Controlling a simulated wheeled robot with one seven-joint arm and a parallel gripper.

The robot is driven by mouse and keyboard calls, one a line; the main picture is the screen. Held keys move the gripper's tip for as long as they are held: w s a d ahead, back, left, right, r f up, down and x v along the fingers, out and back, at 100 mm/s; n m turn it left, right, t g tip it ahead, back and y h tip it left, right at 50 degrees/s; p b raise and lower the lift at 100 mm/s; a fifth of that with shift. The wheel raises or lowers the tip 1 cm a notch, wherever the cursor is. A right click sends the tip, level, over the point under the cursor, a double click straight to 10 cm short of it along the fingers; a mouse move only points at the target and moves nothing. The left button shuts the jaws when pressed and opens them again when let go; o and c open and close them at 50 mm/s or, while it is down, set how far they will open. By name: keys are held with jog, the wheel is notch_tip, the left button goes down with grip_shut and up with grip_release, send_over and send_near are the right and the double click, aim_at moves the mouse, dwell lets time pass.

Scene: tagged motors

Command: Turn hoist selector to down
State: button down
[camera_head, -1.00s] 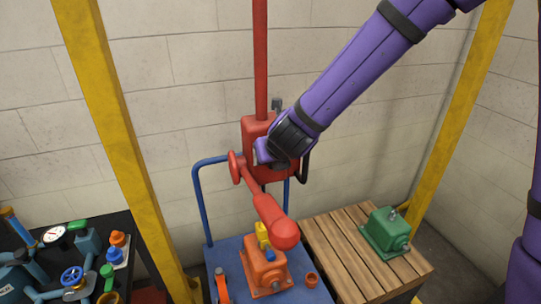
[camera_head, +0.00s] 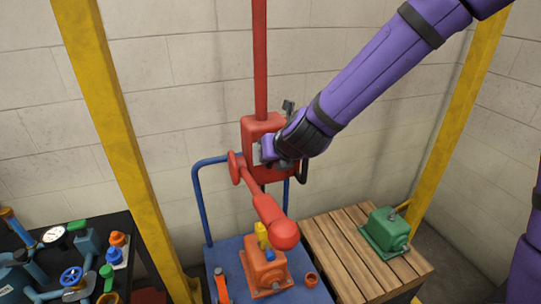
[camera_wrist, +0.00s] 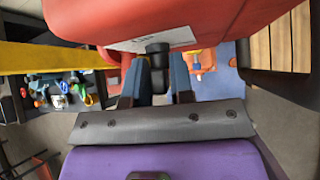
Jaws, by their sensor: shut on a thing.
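The hoist body (camera_head: 262,128) is a red box on a red vertical bar (camera_head: 260,60). It also shows in the wrist view (camera_wrist: 200,18), at the top, with a white label on its face. The selector (camera_wrist: 157,50) is a small dark knob standing out from that face. My gripper (camera_wrist: 160,78) has its two fingers closed around the knob. In the head view my gripper (camera_head: 268,149) is at the hoist's front face and covers the selector, so its setting cannot be read.
A red arm ends in a ball (camera_head: 285,235) above an orange motor (camera_head: 264,272) on a blue cart (camera_head: 226,249). A green motor (camera_head: 385,232) sits on a wooden pallet (camera_head: 340,258) at right. Yellow posts (camera_head: 118,150) flank the area. A dark bench with valves stands left.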

jog(key=y, duration=0.1)
jog(key=m+y, duration=0.1)
jog(key=y, duration=0.1)
jog(key=shift+d+f+m+g, duration=0.15)
jog(key=shift+d+m+g, duration=0.15)
jog(key=shift+m, duration=0.1)
jog(key=shift+f+m+y, duration=0.15)
jog(key=shift+m+y, duration=0.75)
jog(key=shift+y, duration=0.6)
jog(key=shift+d+f+m+t+y, duration=0.1)
jog(key=shift+f+m+t+y, duration=0.1)
jog(key=shift+m+y, duration=0.9)
jog(key=shift+d+f+m+t+y, duration=0.1)
jog(key=shift+m+t+y, duration=0.1)
jog(key=shift+m+y, duration=0.85)
jog(key=shift+a+y, duration=0.1)
jog(key=shift+y, duration=0.55)
jog(key=c, duration=1.1)
grip_release()
jog(key=shift+c, duration=0.2)
jog(key=shift+w, duration=0.1)
